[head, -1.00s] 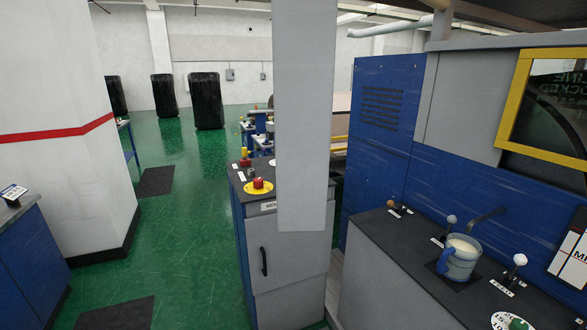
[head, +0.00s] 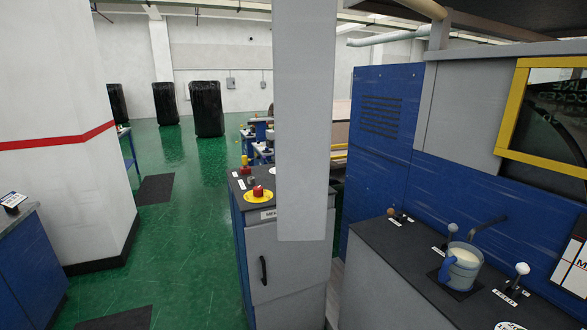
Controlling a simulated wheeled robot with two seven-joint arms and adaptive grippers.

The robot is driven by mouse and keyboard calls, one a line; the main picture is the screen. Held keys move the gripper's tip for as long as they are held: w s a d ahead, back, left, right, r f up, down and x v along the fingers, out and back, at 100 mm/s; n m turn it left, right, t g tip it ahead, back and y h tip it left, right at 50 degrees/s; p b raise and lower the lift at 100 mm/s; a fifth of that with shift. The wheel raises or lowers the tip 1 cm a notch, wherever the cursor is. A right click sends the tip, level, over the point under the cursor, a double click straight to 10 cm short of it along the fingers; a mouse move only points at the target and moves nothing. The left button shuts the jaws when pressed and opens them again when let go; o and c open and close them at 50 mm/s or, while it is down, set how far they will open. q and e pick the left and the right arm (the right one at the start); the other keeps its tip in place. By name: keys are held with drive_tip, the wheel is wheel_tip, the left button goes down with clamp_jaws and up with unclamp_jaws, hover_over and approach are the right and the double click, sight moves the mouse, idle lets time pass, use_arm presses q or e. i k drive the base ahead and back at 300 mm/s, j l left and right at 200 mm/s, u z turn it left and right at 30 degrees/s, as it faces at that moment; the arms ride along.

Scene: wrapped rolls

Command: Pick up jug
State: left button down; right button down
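The jug (head: 461,269) is a translucent grey-blue vessel with a blue handle on its left side and pale contents. It stands upright on a dark square patch on the black top of the machine console (head: 393,262) at the lower right. Levers with round knobs stand close around it. Neither of my grippers shows in the head view.
A grey control cabinet (head: 289,272) with a red button (head: 258,191) stands in the middle. A blue machine wall (head: 377,150) rises behind the console. A white pillar (head: 58,130) is at the left. Green floor (head: 195,255) lies open between pillar and cabinet.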

sight(462, 263)
drive_tip(key=z, duration=0.4)
drive_tip(key=k+z, duration=0.15)
drive_tip(key=z, duration=0.7)
drive_tip(key=k+l, duration=0.05)
